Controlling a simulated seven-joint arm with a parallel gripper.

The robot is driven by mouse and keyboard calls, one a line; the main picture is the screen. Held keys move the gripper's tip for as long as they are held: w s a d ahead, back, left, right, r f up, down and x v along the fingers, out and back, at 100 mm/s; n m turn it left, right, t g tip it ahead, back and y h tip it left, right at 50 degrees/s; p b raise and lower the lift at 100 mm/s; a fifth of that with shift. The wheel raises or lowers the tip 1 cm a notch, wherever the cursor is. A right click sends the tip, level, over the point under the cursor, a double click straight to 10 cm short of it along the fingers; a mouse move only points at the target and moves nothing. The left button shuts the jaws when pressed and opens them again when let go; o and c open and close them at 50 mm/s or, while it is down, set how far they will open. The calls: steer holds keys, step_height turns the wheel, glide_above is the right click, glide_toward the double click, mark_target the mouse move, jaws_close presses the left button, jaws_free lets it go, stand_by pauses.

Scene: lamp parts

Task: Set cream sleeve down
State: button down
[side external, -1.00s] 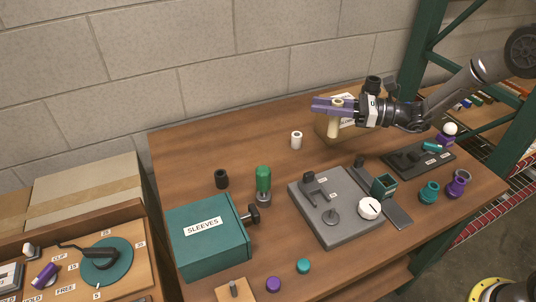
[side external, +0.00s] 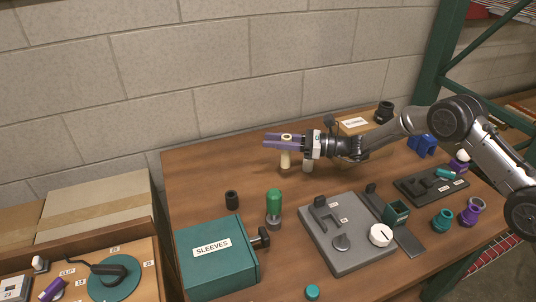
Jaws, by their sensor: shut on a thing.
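My gripper (side external: 284,141), with purple fingers, reaches in from the right over the back of the wooden table. It is shut on the upper part of the cream sleeve (side external: 285,160), which hangs upright below the fingers. I cannot tell whether the sleeve's lower end touches the table or is just above it. The sleeve's dark-centred top shows between the fingers.
A black sleeve (side external: 232,200), a green-topped cylinder (side external: 274,204) and a teal SLEEVES box (side external: 217,262) are in front. The back-left table is clear.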

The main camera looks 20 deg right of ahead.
steer(key=shift+w+a+f, duration=0.15)
steer(key=shift+w+f, duration=0.3)
steer(key=shift+f, duration=0.6)
steer(key=shift+w+a+f, duration=0.15)
steer(key=shift+w+f, duration=0.3)
steer(key=shift+f, duration=0.6)
steer(key=shift+w+a+f, duration=0.15)
steer(key=shift+w+f, duration=0.3)
steer(key=shift+f, duration=0.6)
steer(key=shift+f, duration=0.1)
steer(key=shift+f, duration=0.1)
steer(key=c, duration=0.7)
jaws_free()
steer(key=shift+o, duration=0.2)
steer(key=shift+s+d+r, duration=0.15)
steer(key=shift+d+r, duration=0.05)
steer(key=v, duration=1.1)
steer(key=shift+s+d, duration=0.15)
steer(key=shift+d, duration=0.1)
